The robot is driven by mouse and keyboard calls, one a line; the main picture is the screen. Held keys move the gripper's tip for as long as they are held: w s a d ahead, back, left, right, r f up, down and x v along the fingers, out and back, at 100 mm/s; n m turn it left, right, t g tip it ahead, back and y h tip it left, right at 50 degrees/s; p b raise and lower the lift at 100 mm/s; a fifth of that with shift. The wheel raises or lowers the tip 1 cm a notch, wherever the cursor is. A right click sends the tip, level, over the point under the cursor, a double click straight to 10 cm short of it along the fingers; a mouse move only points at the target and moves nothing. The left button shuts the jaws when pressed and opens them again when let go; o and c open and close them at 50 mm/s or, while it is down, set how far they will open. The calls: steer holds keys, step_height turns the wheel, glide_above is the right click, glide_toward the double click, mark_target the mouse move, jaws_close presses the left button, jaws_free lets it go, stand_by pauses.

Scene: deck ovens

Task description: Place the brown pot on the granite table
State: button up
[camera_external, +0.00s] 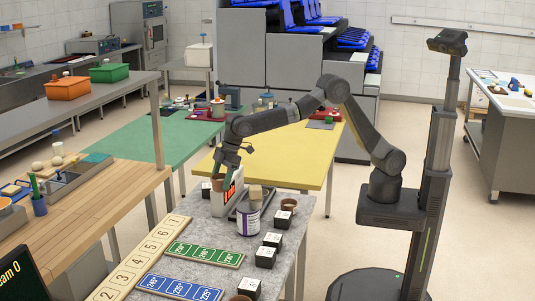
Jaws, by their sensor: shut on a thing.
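My gripper (224,171) reaches down over the far end of the grey granite table (206,232). It is shut on a small brown pot (217,184), which is partly hidden by the gripper and a white sign with red marks. I cannot tell whether the pot touches the table top. Another brown pot (289,205) stands at the table's right edge, and a third brown one (240,298) is cut off at the bottom of the view.
The white sign (228,197) stands close to my gripper. A white and purple tin (248,219), a dark tray and several black-and-white boxes (265,257) crowd the right side. Green (204,253) and blue number plates lie in front. A yellow table (290,160) is behind.

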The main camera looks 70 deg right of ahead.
steer(key=s+a+n+g, duration=0.1)
steer(key=s+a+n, duration=0.2)
steer(key=s+a, duration=0.95)
steer(key=s+a+n+g, duration=0.1)
steer(key=s+a+n, duration=0.2)
steer(key=s+a, duration=0.95)
steer(key=shift+y, duration=0.3)
steer(key=x, duration=0.3)
steer(key=w+d+p+x, duration=0.1)
steer(key=x, duration=0.3)
steer(key=w+p+x, duration=0.1)
steer(key=x, duration=0.3)
steer(key=shift+d+f, duration=0.35)
steer(key=shift+f, duration=2.5)
steer(key=o, duration=1.1)
steer(key=shift+r+p, duration=0.15)
steer(key=shift+p, duration=0.25)
steer(key=b+v, duration=0.2)
steer(key=v, duration=1)
